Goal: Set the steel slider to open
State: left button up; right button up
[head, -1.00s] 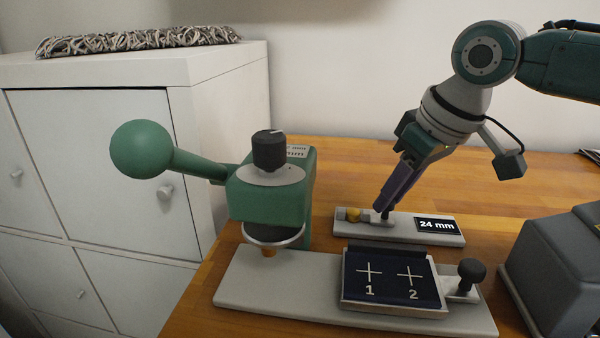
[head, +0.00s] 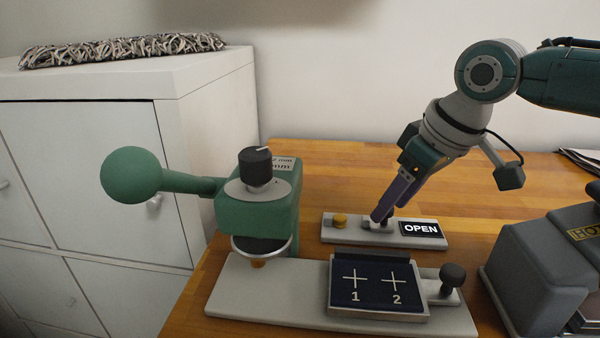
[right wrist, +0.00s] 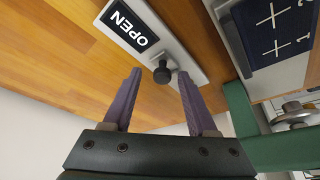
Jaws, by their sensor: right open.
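The slider plate (head: 346,233) is a pale grey bar lying on the wooden table. Its label (head: 421,228) reads OPEN in white on black. The label (right wrist: 130,26) also shows in the right wrist view. A small dark slider knob (right wrist: 161,73) stands beside the label. My right gripper (head: 379,218), with purple fingers, reaches down to the plate at the knob. In the right wrist view my right gripper (right wrist: 159,76) is open, with the knob showing between its fingertips, apart from both. In the head view the fingers partly hide the knob. My left gripper is not in view.
In front is a green press (head: 257,215) with a ball handle and a navy tray (head: 375,292) marked 1 and 2. A grey box (head: 530,280) stands right. Table behind the plate is clear.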

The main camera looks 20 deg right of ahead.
jog(key=p+v, duration=0.1)
jog(key=v, duration=0.9)
jog(key=shift+f, duration=0.1)
